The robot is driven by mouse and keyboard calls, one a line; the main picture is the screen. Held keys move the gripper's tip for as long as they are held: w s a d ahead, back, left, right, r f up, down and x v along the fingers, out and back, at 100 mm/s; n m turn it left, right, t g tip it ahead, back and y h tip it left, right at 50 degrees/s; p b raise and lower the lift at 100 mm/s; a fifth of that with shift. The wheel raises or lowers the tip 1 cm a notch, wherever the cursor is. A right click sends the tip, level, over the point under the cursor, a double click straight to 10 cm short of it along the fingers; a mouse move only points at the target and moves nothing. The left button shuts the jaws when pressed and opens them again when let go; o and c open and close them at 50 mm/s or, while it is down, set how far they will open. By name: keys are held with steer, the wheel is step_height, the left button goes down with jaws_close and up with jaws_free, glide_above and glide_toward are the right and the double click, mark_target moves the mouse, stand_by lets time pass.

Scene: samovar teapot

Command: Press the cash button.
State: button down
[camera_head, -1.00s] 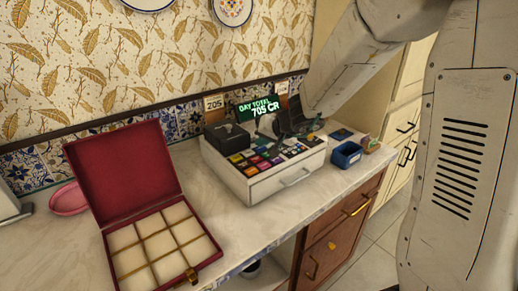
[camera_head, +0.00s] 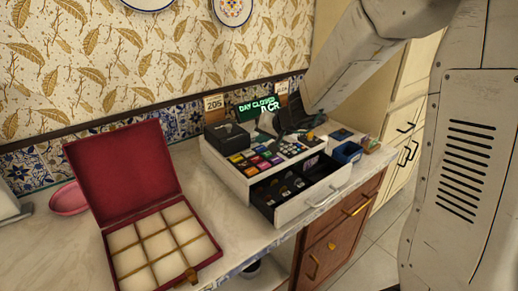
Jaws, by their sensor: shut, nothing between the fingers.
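The white cash register (camera_head: 220,167) stands on the marble counter. Its keypad (camera_head: 258,161) has several coloured keys and dark keys; I cannot read which one is the cash button. The green display (camera_head: 258,107) reads "DAY CLOSED" with a partly covered line ending in "CR". The cash drawer (camera_head: 312,201) is pulled open at the front, with dark compartments holding what look like coins. My gripper (camera_head: 283,124) is over the back right of the register, close to the keys. It is dark and partly hidden by my arm; its fingers look shut and empty.
An open red box (camera_head: 117,224) with several cream compartments stands at the left. A blue tray (camera_head: 347,153) is right of the register. A pink dish (camera_head: 68,199) lies behind the box. Bare counter lies between box and register.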

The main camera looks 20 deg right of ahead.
mark_target(262, 150)
steer(key=shift+r, duration=2.55)
steer(key=s+a+g, duration=0.1)
steer(key=s, duration=0.1)
steer(key=s+a+f+g+y, duration=0.1)
steer(key=s, duration=0.1)
steer(key=s+a, duration=0.1)
steer(key=s, duration=0.1)
steer(key=shift+s+a+f+n+g+y, duration=0.2)
steer(key=shift+f+n+g+y, duration=0.1)
steer(key=shift+g, duration=0.1)
steer(key=s+d+r+n+g+h, duration=0.1)
steer(key=s+d+r, duration=0.1)
steer(key=s, duration=0.8)
steer(key=s+d+r+n+g+h, duration=0.1)
steer(key=s+r+h, duration=0.1)
steer(key=s, duration=0.8)
steer(key=s+d+r+n+g+h, duration=0.1)
steer(key=s+d+r+g+h, duration=0.1)
steer(key=s, duration=0.8)
steer(key=shift+s+d+n, duration=0.3)
steer(key=shift+d, duration=0.05)
